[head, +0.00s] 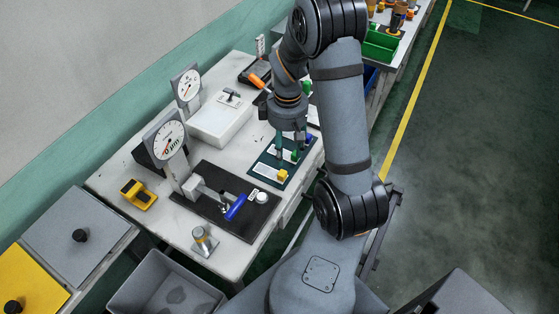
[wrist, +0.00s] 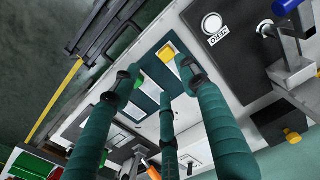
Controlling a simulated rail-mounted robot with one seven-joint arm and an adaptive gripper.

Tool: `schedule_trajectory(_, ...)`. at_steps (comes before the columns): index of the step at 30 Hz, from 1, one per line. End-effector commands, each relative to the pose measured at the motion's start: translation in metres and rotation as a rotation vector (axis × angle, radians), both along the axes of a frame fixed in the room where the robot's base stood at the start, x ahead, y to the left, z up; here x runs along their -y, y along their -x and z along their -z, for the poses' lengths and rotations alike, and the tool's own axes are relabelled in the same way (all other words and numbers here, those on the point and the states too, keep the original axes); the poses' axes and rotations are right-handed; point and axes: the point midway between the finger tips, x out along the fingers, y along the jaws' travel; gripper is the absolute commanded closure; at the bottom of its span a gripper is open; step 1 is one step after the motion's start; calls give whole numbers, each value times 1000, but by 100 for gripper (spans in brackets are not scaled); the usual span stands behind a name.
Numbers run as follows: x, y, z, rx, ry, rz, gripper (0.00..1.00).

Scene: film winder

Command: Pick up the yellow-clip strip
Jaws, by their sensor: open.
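The yellow-clip strip, a short white strip with a yellow clip (head: 283,175) at its right end, lies on a dark teal mat (head: 259,177) at the table's right side. Its clip also shows in the wrist view (wrist: 168,53). Strips with a green clip (head: 295,156) and a blue clip (head: 308,138) lie farther back on the same mat. My gripper (head: 288,147) points down above the mat, nearer the green-clip strip in the head view. In the wrist view its teal fingers (wrist: 162,82) are spread, with nothing between them. They partly hide the strips.
Left of the mat is a black plate (head: 207,205) with a blue handle (head: 236,207) and a white button (head: 262,197). Dial gauges (head: 170,138), a white box (head: 220,120), a yellow device (head: 138,193) and a metal cylinder (head: 204,240) stand around. An orange-handled tool (head: 258,82) lies behind.

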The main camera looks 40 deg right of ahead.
Motion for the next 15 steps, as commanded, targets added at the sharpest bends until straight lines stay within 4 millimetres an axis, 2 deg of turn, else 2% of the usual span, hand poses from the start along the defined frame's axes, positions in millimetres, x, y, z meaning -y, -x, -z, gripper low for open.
schedule_trajectory(6, -2, 2, 33, -6, -3, -2, 56)
schedule_trajectory(15, -3, 1, 56, -5, -2, -2, 56)
